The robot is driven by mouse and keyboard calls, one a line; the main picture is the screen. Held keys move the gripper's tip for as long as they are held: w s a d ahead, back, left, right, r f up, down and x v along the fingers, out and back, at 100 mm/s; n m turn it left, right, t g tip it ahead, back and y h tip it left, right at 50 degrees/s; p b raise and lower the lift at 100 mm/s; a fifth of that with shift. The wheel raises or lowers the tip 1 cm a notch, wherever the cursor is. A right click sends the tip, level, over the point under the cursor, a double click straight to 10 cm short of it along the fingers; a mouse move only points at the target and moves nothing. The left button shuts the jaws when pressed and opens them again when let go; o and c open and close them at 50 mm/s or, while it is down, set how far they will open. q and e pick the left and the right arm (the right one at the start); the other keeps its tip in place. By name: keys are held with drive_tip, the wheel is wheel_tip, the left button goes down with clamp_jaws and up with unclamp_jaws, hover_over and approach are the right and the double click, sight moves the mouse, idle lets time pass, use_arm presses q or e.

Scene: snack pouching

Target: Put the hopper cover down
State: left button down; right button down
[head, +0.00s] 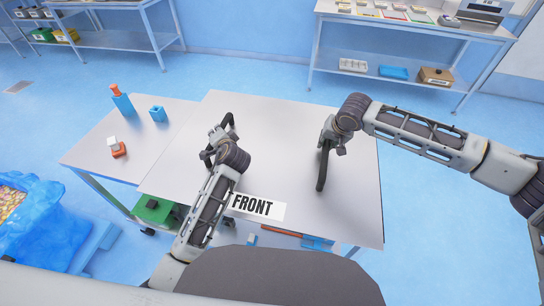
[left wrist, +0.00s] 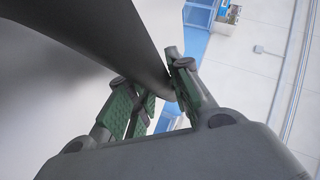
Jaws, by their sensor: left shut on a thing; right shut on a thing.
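The hopper cover (head: 275,125) is a large pale grey panel with a white FRONT label (head: 256,207) near its lower edge. Two dark handles stand on it, a left one (head: 230,122) and a right one (head: 321,172). My left gripper (head: 213,150) is shut on the left handle. In the left wrist view the dark curved handle (left wrist: 125,40) passes between the left fingers (left wrist: 160,100). My right gripper (head: 332,140) is shut on the right handle. I cannot tell whether the cover touches what is under it, which it mostly hides.
A table (head: 95,155) at the left carries a blue bottle (head: 122,104), a blue cup (head: 157,114) and a small red-and-white item (head: 118,149). A blue-lined bin (head: 30,215) stands at lower left. A stocked bench (head: 405,30) is at the back right. Floor is open right of the cover.

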use_arm(q)
drive_tip(key=shift+a+f+b, duration=0.1)
drive_tip(key=shift+f+b, duration=0.25)
drive_tip(key=shift+b, duration=0.2)
use_arm(e)
drive_tip(key=shift+w+d+f, duration=0.1)
drive_tip(key=shift+w+f, duration=0.05)
drive_tip(key=shift+f, duration=0.25)
use_arm(q)
drive_tip(key=c, duration=1.7)
unclamp_jaws()
drive_tip(key=shift+f, duration=0.25)
use_arm(e)
drive_tip(key=c, duration=1.7)
unclamp_jaws()
drive_tip(key=shift+f, duration=0.25)
use_arm(q)
drive_tip(key=shift+o, duration=1.2)
use_arm(e)
drive_tip(key=shift+o, duration=1.1)
use_arm(q)
drive_tip(key=shift+o, duration=0.8)
drive_tip(key=shift+s+r, duration=0.15)
drive_tip(key=shift+s, duration=0.05)
use_arm(e)
drive_tip(key=shift+o, duration=0.9)
drive_tip(key=shift+s+r, duration=0.15)
drive_tip(key=shift+s, duration=0.15)
use_arm(q)
drive_tip(key=shift+w, duration=0.1)
